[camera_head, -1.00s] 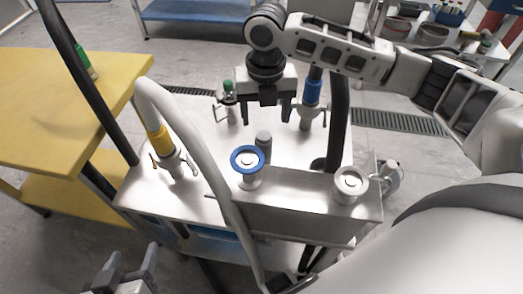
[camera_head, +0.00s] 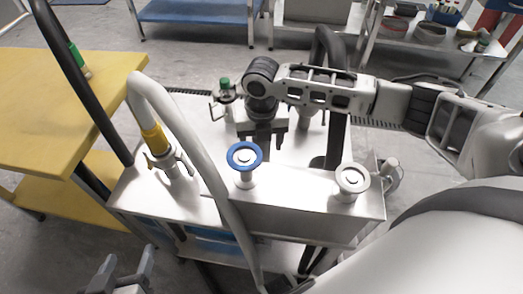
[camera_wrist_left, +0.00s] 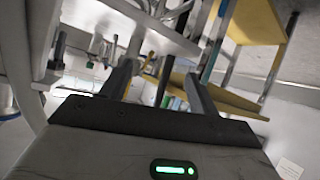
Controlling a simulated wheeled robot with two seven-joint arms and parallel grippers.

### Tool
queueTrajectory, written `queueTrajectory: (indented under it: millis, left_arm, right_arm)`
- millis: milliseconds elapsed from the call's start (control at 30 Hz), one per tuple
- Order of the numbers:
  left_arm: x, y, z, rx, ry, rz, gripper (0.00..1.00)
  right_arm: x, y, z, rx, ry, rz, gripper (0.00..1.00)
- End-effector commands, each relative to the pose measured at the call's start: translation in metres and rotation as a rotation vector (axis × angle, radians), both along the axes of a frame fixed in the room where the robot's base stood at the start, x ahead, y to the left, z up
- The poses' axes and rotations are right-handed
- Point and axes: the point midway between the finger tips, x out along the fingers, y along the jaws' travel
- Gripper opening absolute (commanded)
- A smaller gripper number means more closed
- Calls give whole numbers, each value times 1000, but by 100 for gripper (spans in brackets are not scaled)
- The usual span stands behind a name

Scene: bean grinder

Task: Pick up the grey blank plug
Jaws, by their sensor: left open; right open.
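The grey blank plug cannot be made out now; my right gripper (camera_head: 262,146) covers the place on the steel table (camera_head: 196,203) where a small grey cylinder stood. That gripper points down, low over the table, with its jaws open, just behind the blue-ringed round fitting (camera_head: 245,156). Whether the plug is between its fingers is hidden. My left gripper (camera_head: 123,270) is open and empty at the lower left, in front of and below the table; it also shows open in the left wrist view (camera_wrist_left: 160,88).
A plain grey round fitting (camera_head: 352,179) stands on the raised box (camera_head: 300,196). A thick grey hose with a yellow collar (camera_head: 155,138) arches over the table's left side. A green-topped valve (camera_head: 225,92) stands behind. A yellow cart (camera_head: 75,95) is at left.

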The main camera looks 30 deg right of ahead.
Motion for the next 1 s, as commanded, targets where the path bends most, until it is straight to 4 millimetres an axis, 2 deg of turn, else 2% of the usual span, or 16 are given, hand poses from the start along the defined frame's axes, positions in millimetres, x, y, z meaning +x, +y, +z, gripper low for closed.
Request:
queueTrajectory:
  millis: [100,300,333,567,667,1000]
  left_arm:
    - [0,0,2,0,-3,-1,61]
    - [0,-1,2,-2,-4,-1,61]
    - [0,-1,2,-2,-4,-1,61]
    - [0,-1,2,-1,-1,-2,61]
    - [-1,-1,2,-1,3,-2,61]
    - [-3,0,6,-2,19,-1,61]
  right_arm:
    - [0,0,1,0,0,0,62]
    - [0,0,1,0,0,0,6]
    - [0,0,1,0,0,0,2]
    - [1,0,4,0,-2,0,2]
    - [1,0,12,1,-4,0,2]
    - [1,0,77,2,-4,0,2]
